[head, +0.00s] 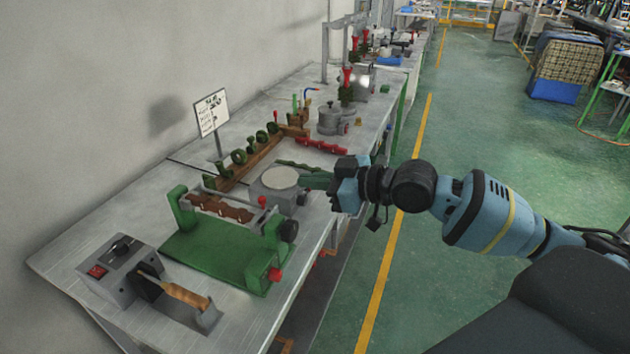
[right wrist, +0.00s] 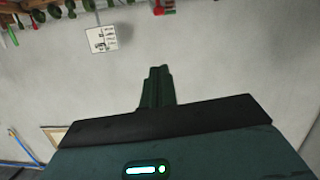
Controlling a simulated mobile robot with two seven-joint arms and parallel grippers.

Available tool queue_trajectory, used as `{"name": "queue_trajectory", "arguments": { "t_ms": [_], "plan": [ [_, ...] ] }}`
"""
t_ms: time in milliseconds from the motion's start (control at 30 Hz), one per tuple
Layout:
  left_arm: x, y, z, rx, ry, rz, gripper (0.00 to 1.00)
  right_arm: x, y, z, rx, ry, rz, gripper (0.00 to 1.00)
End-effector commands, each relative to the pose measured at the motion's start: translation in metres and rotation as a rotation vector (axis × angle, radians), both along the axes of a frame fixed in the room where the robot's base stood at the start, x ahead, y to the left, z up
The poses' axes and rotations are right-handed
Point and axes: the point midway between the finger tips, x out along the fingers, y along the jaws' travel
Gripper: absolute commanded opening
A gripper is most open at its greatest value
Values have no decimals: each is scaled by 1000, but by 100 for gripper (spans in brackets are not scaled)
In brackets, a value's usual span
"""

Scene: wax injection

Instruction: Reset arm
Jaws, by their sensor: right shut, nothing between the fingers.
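My right arm comes in from the right in the head view. Its right gripper (head: 282,164) reaches left over the workbench, with dark green fingers held together and nothing between them. The fingers are near the round pale plate (head: 281,178) of a grey device; I cannot tell the exact height above it. In the right wrist view the shut fingers (right wrist: 160,72) stand out against the grey wall. My left gripper is not in view.
The workbench (head: 235,325) runs along the wall. It carries a green wax machine (head: 215,252), a grey box with a red switch (head: 115,268), a grey pot (head: 332,119) and a sign (head: 210,112). The green floor (head: 480,120) right of the bench is open.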

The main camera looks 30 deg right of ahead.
Motion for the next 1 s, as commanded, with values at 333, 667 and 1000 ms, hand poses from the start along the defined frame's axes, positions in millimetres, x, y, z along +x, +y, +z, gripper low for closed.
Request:
{"name": "queue_trajectory", "arguments": {
  "t_ms": [333,667,1000],
  "plan": [
    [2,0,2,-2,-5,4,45,0,0,0,1,1,0,0],
    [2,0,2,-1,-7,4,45,-21,25,-42,-32,73,28,0],
    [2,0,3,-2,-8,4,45,-120,75,-170,-161,352,-6,0]
  ]
}}
